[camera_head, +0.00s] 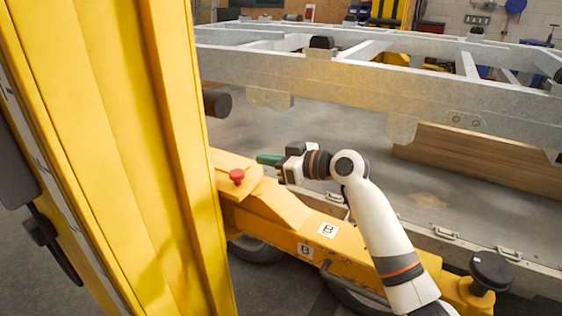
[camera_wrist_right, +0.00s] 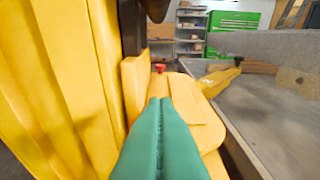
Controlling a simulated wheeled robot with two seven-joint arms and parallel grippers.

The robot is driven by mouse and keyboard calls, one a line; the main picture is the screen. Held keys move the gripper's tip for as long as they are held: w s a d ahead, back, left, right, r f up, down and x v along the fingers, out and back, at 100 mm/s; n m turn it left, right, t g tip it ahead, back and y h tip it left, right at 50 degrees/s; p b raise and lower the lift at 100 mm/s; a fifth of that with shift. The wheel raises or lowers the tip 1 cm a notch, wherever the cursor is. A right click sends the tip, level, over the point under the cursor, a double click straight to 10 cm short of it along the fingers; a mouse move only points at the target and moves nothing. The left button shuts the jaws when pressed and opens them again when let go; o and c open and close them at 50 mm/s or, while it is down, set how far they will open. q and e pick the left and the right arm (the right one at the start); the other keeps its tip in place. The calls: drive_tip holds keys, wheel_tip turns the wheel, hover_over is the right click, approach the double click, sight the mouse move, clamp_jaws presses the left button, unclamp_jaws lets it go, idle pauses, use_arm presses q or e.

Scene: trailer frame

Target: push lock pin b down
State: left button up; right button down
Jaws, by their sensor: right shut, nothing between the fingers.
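A red knob, the lock pin (camera_head: 237,176), stands on the yellow arm marked B (camera_head: 270,205) in the head view, beside the yellow post. It also shows small in the right wrist view (camera_wrist_right: 159,68), beyond the fingertips. My right gripper (camera_head: 262,159) has green fingers that are shut and empty. It is to the right of the red knob in the head view, apart from it. In the wrist view the closed fingers (camera_wrist_right: 160,102) point toward the knob. My left gripper is not in view.
A tall yellow post (camera_head: 110,150) fills the left side, close to the knob. The grey trailer frame (camera_head: 370,85) spans the back, with a dark round stub (camera_head: 217,103) near the post. A black knob (camera_head: 491,270) stands at the lower right. A grey surface (camera_head: 320,135) lies beyond my gripper.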

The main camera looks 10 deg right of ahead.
drive_tip(key=v, duration=0.3)
drive_tip(key=shift+s+d, duration=0.1)
drive_tip(key=shift+r, duration=0.1)
